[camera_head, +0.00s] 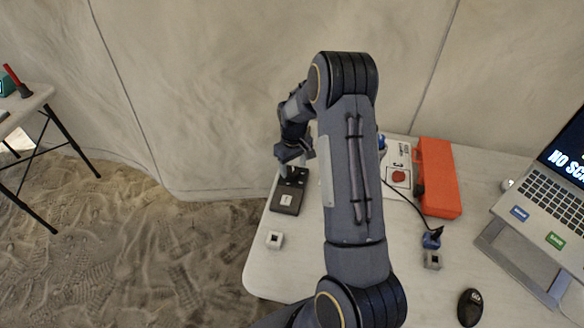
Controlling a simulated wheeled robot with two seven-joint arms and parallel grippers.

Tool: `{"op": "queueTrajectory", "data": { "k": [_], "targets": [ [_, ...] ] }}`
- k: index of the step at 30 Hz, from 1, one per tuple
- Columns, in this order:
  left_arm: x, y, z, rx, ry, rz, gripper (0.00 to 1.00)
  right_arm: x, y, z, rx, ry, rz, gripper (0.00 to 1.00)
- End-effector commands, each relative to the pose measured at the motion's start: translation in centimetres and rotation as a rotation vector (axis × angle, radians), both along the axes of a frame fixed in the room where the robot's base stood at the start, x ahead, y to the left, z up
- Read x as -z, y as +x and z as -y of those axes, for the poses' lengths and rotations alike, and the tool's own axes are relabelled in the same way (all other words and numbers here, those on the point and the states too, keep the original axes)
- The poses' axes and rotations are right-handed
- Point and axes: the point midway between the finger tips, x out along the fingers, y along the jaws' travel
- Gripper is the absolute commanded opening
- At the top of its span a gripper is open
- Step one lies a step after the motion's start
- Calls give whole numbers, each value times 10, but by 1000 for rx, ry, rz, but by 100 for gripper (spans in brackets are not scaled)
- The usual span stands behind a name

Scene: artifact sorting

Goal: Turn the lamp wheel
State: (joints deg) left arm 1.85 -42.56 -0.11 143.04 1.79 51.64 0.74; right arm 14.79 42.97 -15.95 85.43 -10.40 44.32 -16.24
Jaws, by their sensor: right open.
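A small black box-shaped device (287,198) with a white label lies near the table's left edge. I take it to be the lamp unit, but I cannot make out its wheel clearly. My right gripper (293,164) is over the far end of this device, pointing down. It is open. Whether its fingers touch the device or sit around a wheel I cannot tell. My right arm crosses the middle of the view and hides part of the table. My left gripper is not in view.
Another table (30,105) stands far left.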

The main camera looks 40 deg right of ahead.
Motion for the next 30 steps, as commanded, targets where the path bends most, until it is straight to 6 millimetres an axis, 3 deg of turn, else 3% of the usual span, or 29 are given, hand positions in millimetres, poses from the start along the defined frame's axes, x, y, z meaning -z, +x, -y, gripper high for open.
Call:
{"op": "queueTrajectory", "data": {
  "k": [6,14,24,30],
  "targets": [
    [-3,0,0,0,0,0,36,18,0,0,0,1,0,57],
    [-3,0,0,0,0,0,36,20,0,0,0,1,2,57],
    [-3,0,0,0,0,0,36,20,0,0,0,1,1,14],
    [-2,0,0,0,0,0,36,20,0,0,10,0,1,13]
  ]
}}
